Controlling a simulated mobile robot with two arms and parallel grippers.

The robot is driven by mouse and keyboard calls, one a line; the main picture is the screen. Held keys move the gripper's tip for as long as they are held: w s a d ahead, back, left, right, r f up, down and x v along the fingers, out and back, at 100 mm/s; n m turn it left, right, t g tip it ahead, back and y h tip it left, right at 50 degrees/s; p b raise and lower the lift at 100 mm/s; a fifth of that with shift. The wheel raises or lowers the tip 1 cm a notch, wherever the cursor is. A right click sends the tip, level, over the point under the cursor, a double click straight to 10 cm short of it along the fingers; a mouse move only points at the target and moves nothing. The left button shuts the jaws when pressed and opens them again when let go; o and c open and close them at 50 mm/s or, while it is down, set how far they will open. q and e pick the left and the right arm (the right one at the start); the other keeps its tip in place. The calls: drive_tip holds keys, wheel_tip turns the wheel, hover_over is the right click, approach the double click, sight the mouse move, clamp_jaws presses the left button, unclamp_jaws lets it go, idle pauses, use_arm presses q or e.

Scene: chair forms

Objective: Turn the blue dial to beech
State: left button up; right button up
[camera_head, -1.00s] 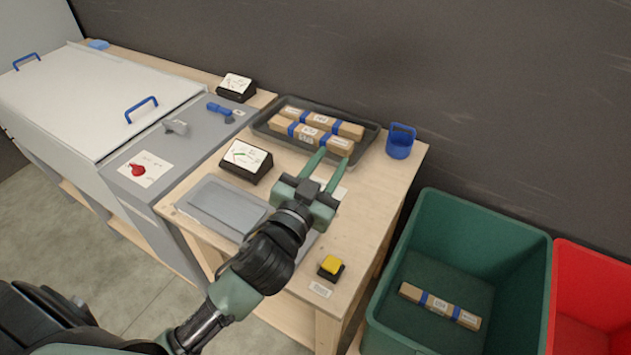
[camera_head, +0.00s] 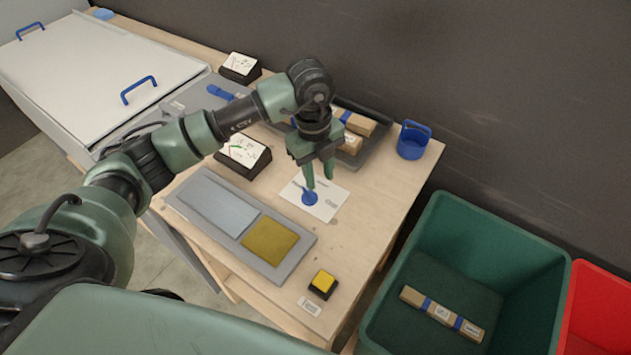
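The blue dial (camera_head: 310,198) sits on a white printed card (camera_head: 327,204) on the wooden table; its lettering is too small to read. My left gripper (camera_head: 319,183) points down right above the dial, its two green fingers slightly apart. The fingertips look close to the dial's top; I cannot tell whether they touch it. My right gripper is out of view.
A grey plate (camera_head: 207,206) with a yellow-brown square (camera_head: 270,240) lies left of the card. A yellow button (camera_head: 323,282) is in front. A blue cup (camera_head: 412,141), a tray (camera_head: 376,154) with wrapped bundles (camera_head: 357,122) and a black-framed meter (camera_head: 243,152) stand behind. A green bin (camera_head: 510,243) is at right.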

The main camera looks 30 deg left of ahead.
sight(311, 194)
use_arm(q)
drive_tip(key=shift+w+a+r+n+y, duration=0.15)
drive_tip(key=shift+a+n+y, duration=0.2)
drive_tip(key=shift+a, duration=0.6)
drive_tip(key=shift+a+f, duration=0.2)
wheel_tip(311, 194, down, 7)
drive_tip(key=shift+d+f+p, duration=0.1)
drive_tip(key=shift+p, duration=0.9)
clamp_jaws()
